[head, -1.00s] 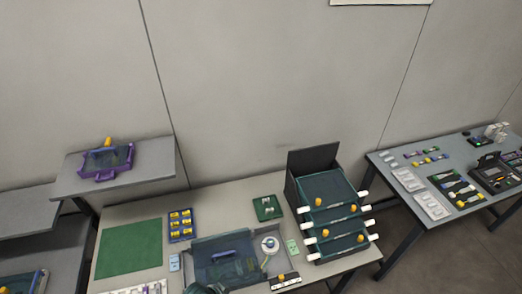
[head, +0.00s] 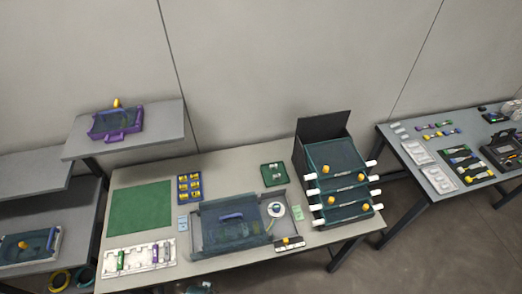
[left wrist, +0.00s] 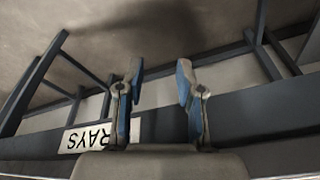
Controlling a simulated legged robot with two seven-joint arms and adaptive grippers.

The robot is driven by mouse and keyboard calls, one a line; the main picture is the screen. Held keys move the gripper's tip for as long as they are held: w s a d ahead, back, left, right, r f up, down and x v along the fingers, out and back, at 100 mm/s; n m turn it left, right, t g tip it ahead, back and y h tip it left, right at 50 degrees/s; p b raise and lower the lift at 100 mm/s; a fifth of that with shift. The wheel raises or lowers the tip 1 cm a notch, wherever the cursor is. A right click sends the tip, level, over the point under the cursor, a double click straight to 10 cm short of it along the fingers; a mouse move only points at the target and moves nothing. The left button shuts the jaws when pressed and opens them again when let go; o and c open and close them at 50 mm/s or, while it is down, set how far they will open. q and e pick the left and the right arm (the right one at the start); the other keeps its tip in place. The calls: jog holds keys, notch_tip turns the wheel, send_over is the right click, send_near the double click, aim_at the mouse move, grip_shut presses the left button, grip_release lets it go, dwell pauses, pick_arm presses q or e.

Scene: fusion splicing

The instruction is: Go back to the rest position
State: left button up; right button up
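My left gripper shows in the left wrist view (left wrist: 158,90), its two blue-faced fingers spread apart with nothing between them. Dark table framing, the floor and an upside-down label (left wrist: 97,136) reading "RAYS" lie beyond it. In the head view only a small dark piece (head: 200,288) shows at the bottom edge, and I cannot tell which part it is. My right gripper is not in view.
The middle table (head: 235,268) holds a green mat (head: 140,208), a blue-and-grey tray (head: 196,240), a white rack (head: 138,256) and a stack of dark trays (head: 335,157). Side tables stand at left (head: 55,160) and right (head: 400,165). The floor at lower right is clear.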

pick_arm(q)
jog(key=s+a+f+g, duration=0.1)
jog(key=s+f, duration=0.2)
jog(key=f, duration=0.5)
jog(key=s+f, duration=0.4)
jog(key=f, duration=0.4)
jog(key=s+a+f+b, duration=0.1)
jog(key=s+a+f, duration=0.1)
jog(key=s+f, duration=0.8)
jog(key=s, duration=0.3)
jog(key=shift+s+a+f+g, duration=0.15)
jog(key=shift+s+a+g, duration=0.1)
jog(key=shift+g, duration=0.15)
